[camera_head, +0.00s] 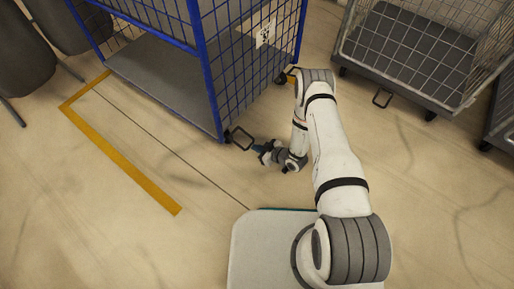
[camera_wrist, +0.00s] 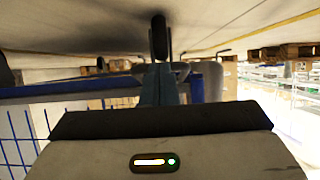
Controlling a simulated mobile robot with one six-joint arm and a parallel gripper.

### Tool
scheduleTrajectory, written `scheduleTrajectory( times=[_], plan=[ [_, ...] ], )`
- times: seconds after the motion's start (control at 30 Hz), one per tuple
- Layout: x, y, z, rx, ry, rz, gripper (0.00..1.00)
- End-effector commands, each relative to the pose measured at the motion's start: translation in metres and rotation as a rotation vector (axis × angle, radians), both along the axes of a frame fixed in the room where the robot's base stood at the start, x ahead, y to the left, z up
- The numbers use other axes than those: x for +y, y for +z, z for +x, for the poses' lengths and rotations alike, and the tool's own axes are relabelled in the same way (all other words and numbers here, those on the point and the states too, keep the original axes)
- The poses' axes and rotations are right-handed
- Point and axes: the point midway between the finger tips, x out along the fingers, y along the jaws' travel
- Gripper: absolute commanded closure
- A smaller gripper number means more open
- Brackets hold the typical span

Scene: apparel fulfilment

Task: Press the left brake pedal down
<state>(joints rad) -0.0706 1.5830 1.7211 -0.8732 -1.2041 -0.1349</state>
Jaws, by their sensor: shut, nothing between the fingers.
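My gripper (camera_head: 259,149) is shut and empty, low over the floor, just right of and slightly below the pedal in the head view. I cannot tell whether it touches the pedal. In the wrist view, the shut fingers (camera_wrist: 160,85) point at a dark caster wheel (camera_wrist: 159,38). The picture there appears upside down, with floor at the top. The fingers may hide part of the pedal there.
The blue cart's other pedal (camera_head: 294,71) is near its right corner, close behind my arm. Yellow floor tape (camera_head: 125,160) lies left. The floor at lower left is clear.

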Motion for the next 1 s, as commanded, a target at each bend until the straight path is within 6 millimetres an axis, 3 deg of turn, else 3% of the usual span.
scheduleTrajectory(
  times=[0.73,0.87,1.0],
  plan=[
    [0.001,-0.007,0.0,0.0,0.001,0.0,1.0],
    [-0.003,0.002,-0.003,0.001,0.002,0.0,1.0],
    [-0.016,0.023,-0.009,0.002,0.003,0.0,1.0]
  ],
)
